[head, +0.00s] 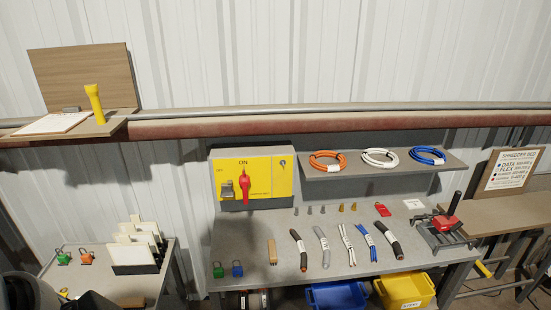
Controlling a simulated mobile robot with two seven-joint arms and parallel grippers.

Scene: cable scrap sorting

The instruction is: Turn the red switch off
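The red switch (244,185) is on the yellow front of a grey box (252,152) at the back left of the middle bench. Its handle stands about upright, below the word ON. The word OFF is at the panel's upper left. A small metal fitting (227,190) sits just left of the switch, and a small key-like part (283,163) is at the panel's upper right. Neither gripper can be made out. Dark rounded parts at the bottom left look like my own arm. Nothing touches the switch.
Space before the switch looks clear.

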